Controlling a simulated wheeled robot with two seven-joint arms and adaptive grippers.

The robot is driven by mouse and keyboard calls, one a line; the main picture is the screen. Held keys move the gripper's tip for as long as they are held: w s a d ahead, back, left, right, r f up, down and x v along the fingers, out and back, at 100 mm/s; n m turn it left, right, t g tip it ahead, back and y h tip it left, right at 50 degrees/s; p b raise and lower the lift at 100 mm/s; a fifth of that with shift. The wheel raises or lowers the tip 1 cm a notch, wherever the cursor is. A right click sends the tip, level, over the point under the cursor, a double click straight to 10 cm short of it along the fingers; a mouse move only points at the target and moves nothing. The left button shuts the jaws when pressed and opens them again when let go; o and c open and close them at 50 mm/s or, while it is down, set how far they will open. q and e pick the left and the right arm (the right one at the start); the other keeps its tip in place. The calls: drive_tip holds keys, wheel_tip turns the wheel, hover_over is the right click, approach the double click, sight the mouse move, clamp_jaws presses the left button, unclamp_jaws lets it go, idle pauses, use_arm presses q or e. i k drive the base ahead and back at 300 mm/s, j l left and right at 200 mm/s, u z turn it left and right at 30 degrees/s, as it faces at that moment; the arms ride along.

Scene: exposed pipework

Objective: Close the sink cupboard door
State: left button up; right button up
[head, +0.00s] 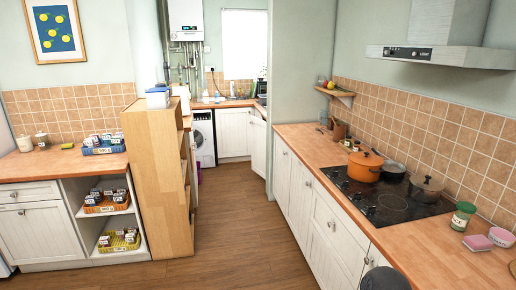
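In the head view, white cupboard fronts stand in the far alcove beyond the wooden shelf unit. One pale cupboard front (234,133) is at the back under the wooden counter, right of the washing machine. Another white front (258,147) stands at an angle on the alcove's right side. I cannot tell which is the sink cupboard door, or whether either is ajar. The sink is not clearly visible. Neither gripper's fingers show; a dark rounded part at the bottom right seems to be mine.
A tall wooden shelf unit (157,185) narrows the way on the left. The right counter (300,136) carries a hob (385,196) with an orange pot (365,166). The brown floor (232,215) between them is clear. A washing machine (203,140) stands in the alcove.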

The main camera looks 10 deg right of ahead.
sight(258, 126)
drive_tip(key=i+l, duration=0.2)
drive_tip(key=i, duration=0.35)
drive_tip(key=i+l, duration=0.15)
drive_tip(key=i, duration=0.35)
drive_tip(key=i+j, duration=0.1)
drive_tip(key=i, duration=0.65)
drive_tip(key=i+j+z, duration=0.1)
drive_tip(key=i, duration=0.6)
drive_tip(key=i+j, duration=0.15)
drive_tip(key=i, duration=0.6)
drive_tip(key=i+j+z, duration=0.1)
drive_tip(key=i, duration=0.6)
drive_tip(key=i+j, duration=0.3)
drive_tip(key=i, duration=0.45)
drive_tip(key=i+j, duration=0.2)
drive_tip(key=i, duration=0.5)
drive_tip(key=i+j+z, duration=0.1)
drive_tip(key=i+j, duration=0.15)
drive_tip(key=i, duration=0.5)
drive_tip(key=i+j, duration=0.25)
drive_tip(key=i, duration=0.45)
drive_tip(key=z, duration=0.05)
